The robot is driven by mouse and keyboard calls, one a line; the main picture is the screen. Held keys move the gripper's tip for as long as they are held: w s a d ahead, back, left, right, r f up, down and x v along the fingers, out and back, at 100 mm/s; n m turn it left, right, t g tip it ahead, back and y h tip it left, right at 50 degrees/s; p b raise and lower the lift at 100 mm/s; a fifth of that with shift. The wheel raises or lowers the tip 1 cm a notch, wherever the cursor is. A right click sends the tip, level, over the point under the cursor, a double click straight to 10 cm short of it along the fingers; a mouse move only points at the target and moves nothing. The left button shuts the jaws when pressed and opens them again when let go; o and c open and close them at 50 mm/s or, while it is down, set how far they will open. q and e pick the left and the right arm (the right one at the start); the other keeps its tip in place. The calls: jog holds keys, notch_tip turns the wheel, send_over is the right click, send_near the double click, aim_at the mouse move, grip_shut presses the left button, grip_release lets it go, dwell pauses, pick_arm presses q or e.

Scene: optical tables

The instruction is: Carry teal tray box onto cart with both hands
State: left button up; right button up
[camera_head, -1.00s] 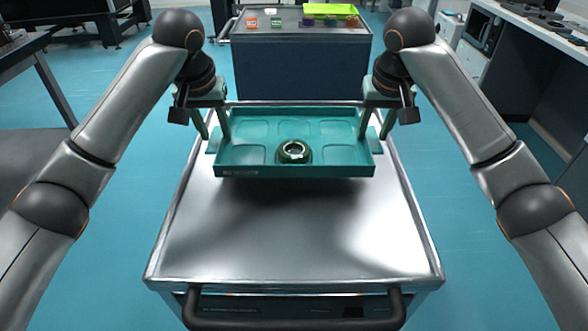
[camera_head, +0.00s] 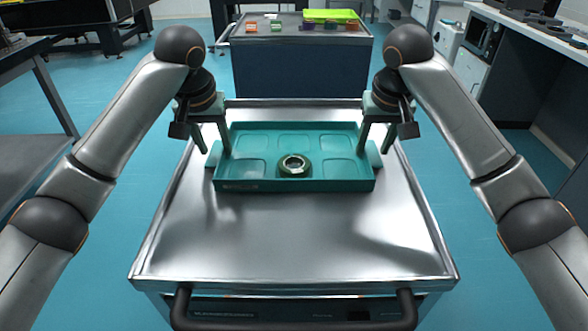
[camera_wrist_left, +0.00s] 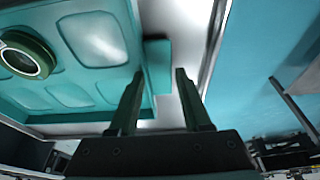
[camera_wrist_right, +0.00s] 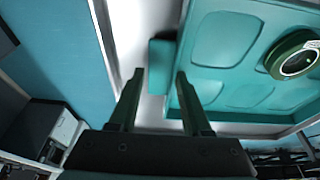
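The teal tray box (camera_head: 250,186) lies level on the steel top of the cart (camera_head: 290,240), toward its far side, and appears to rest on it. A dark green ring-shaped part (camera_head: 294,166) sits inside it. My left gripper (camera_head: 214,153) is at the tray's left end and my right gripper (camera_head: 375,153) at its right end. Both point down, with fingers apart. In the left wrist view the tray's side tab (camera_wrist_left: 157,65) shows between the fingers with small gaps. The right wrist view shows the same at the other tab (camera_wrist_right: 161,68). Finger contact is not visible.
The cart's black handle (camera_head: 290,323) is at the near edge. Its top is bare in front of the tray. Behind stands another cart (camera_head: 300,70) with small colored items and a lime green bin (camera_head: 331,16). Benches flank both sides.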

pick_arm(q)
jog(key=o, duration=0.3)
pick_arm(e)
jog(key=o, duration=0.3)
pick_arm(q)
jog(key=shift+r, duration=0.1)
pick_arm(e)
jog(key=shift+r, duration=0.1)
pick_arm(q)
jog(key=v, duration=1.2)
pick_arm(e)
jog(key=v, duration=1.2)
